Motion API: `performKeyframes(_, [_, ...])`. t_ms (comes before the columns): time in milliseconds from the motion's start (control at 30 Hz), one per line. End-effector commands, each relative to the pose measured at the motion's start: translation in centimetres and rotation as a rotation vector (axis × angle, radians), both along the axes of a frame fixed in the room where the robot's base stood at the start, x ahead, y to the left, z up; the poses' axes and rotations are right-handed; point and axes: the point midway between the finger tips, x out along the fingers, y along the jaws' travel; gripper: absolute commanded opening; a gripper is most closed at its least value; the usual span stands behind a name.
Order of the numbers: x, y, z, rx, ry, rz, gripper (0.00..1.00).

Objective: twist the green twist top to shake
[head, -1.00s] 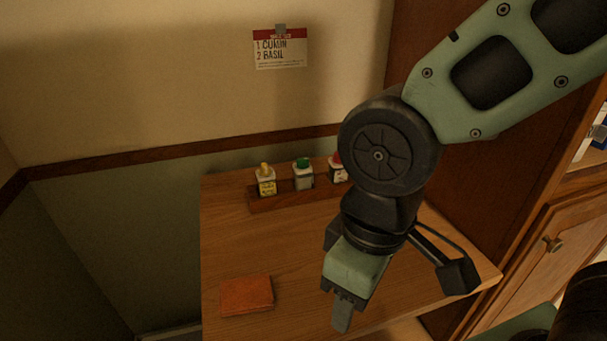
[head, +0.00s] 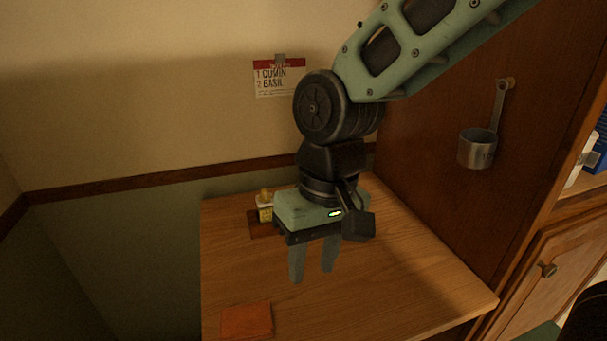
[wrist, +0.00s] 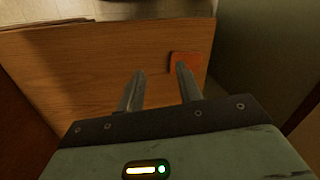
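The bottle with the green twist top is hidden behind my gripper in the head view, and the wrist view does not show it. The wooden rack (head: 256,231) shows only at its left end. A bottle with a yellow top (head: 265,207) stands in it. My gripper (head: 312,274) hangs fingers-down over the wooden table, in front of the rack in the picture. Its two fingers are apart with nothing between them. They also show apart and empty in the wrist view (wrist: 160,70).
A flat orange-red square (head: 246,321) lies at the table's front left; the wrist view shows it too (wrist: 187,65). A card reading "1 CUMIN 2 BASIL" (head: 279,80) is on the wall. A metal cup (head: 478,150) hangs on the right wooden panel. The table's right side is clear.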

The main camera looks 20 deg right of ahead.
Motion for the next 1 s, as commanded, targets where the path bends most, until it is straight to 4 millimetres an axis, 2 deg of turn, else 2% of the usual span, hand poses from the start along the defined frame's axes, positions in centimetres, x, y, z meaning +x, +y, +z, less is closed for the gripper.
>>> performKeyframes(33, [4.0,0.1,2.4,0.022,0.044,-0.175,0.35])
performKeyframes(133, [11.4,-1.0,4.7,0.058,0.132,-0.528,0.35])
performKeyframes(200, [16.5,-2.7,5.8,0.077,0.192,-0.769,0.35])
performKeyframes(300, [23.1,-6.2,6.8,0.097,0.271,-1.091,0.35])
performKeyframes(433, [29.5,-11.2,7.2,0.112,0.353,-1.426,0.35])
performKeyframes(533, [32.3,-14.2,7.1,0.117,0.394,-1.596,0.35])
performKeyframes(667, [34.0,-16.2,6.9,0.120,0.421,-1.706,0.35])
performKeyframes(867, [34.3,-15.9,5.5,0.119,0.430,-1.728,0.35])
performKeyframes(1000, [34.2,-14.9,3.3,0.116,0.431,-1.725,0.35])
